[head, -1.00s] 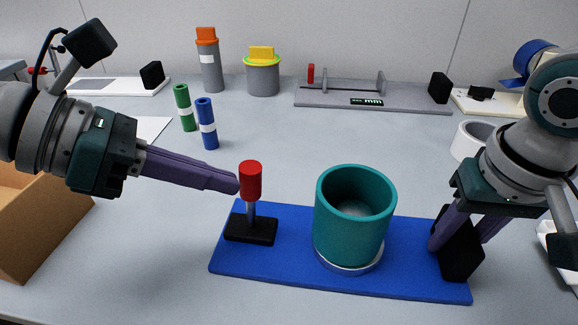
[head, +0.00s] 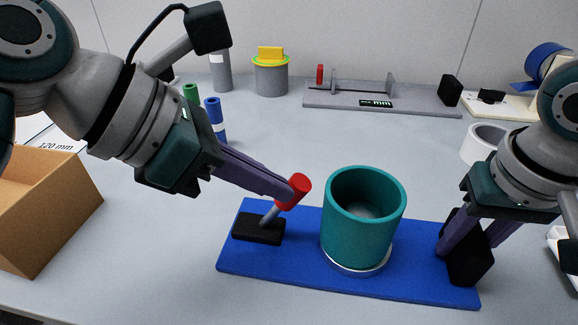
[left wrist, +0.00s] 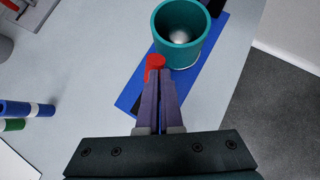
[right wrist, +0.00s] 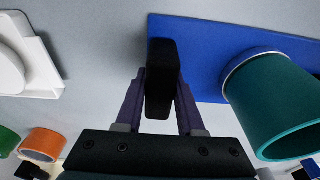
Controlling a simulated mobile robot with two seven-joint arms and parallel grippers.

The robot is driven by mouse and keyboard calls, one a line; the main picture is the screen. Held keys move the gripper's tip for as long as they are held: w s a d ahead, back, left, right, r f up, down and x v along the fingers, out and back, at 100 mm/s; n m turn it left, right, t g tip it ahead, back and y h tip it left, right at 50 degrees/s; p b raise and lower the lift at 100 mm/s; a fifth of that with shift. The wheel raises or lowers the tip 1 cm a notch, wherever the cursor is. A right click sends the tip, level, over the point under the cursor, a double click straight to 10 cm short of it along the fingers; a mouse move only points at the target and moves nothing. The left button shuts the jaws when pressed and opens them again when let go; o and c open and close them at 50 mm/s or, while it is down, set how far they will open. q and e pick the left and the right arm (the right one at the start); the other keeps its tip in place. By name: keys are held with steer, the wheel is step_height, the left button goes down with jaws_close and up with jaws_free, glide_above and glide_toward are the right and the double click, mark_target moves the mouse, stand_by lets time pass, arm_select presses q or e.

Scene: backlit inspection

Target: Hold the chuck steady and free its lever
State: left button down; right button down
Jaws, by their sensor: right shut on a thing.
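The chuck is a blue base plate (head: 300,272) with a teal cup (head: 362,225) on a pale ring. A lever with a red handle (head: 294,190) and metal rod rises from a black block (head: 258,229) at the plate's left; it leans right, toward the cup. My left gripper (head: 290,194) is shut, its fingertips against the left side of the red handle. The handle also shows at the fingertips in the left wrist view (left wrist: 155,63). My right gripper (right wrist: 160,85) is shut on the black grip block (right wrist: 162,75) at the plate's right end.
An open cardboard box (head: 55,215) stands at the left. Blue (head: 215,118) and green cylinders stand behind my left arm. A grey fixture (head: 380,97) and grey canister (head: 271,78) stand at the back. A white ring (head: 482,143) lies near my right arm.

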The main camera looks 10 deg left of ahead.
arm_select(q)
steer(key=shift+s+d, duration=0.1)
steer(key=shift+d, duration=0.1)
arm_select(e)
steer(key=shift+s+a+f, duration=0.15)
arm_select(q)
steer(key=shift+d+r, duration=0.1)
steer(key=shift+r, duration=0.75)
steer(key=s+a+r, duration=0.1)
steer(key=s+r, duration=0.2)
steer(key=r, duration=0.5)
steer(key=shift+s+a+r, duration=0.35)
steer(key=shift+r, duration=0.05)
arm_select(e)
steer(key=shift+c, duration=2.2)
jaws_free()
